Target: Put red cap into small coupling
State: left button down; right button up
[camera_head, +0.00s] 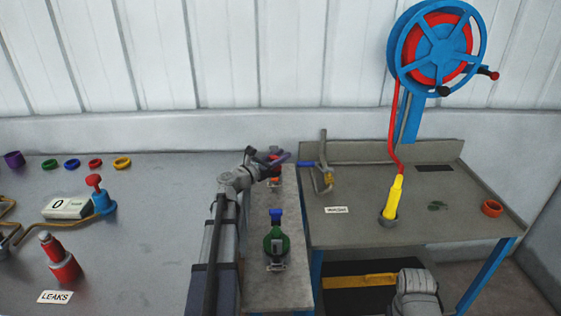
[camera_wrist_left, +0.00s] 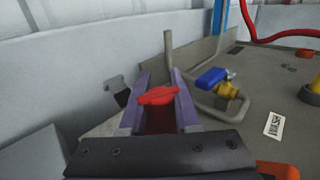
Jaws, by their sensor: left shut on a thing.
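My left gripper (camera_head: 281,158) is over the far end of the narrow grey stand. In the left wrist view its two purple fingers (camera_wrist_left: 159,100) are shut on a red winged piece, which looks like the red cap (camera_wrist_left: 158,95). An orange-red fitting (camera_head: 274,181) sits on the stand just below the gripper and is partly hidden. It may be the small coupling, but I cannot confirm this. A green fitting with a blue top (camera_head: 275,246) stands nearer on the same stand. My right gripper is out of view.
A bent pipe with a blue-handled brass valve (camera_head: 327,178) stands close to the right of the left gripper. The right table holds a yellow nozzle (camera_head: 393,198) and an orange ring (camera_head: 492,208). Coloured rings, including a red one (camera_head: 95,163), lie on the left table.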

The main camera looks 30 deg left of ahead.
pick_arm(q)
jog(key=shift+r, duration=0.1)
jog(key=shift+f+b, duration=0.3)
jog(key=c, duration=0.6)
grip_release()
jog(key=shift+c, duration=0.2)
jog(key=shift+r, duration=0.1)
jog(key=shift+r+p, duration=0.35)
jog(key=shift+p, duration=0.1)
jog(key=v, duration=1.2)
jog(key=shift+f, duration=0.1)
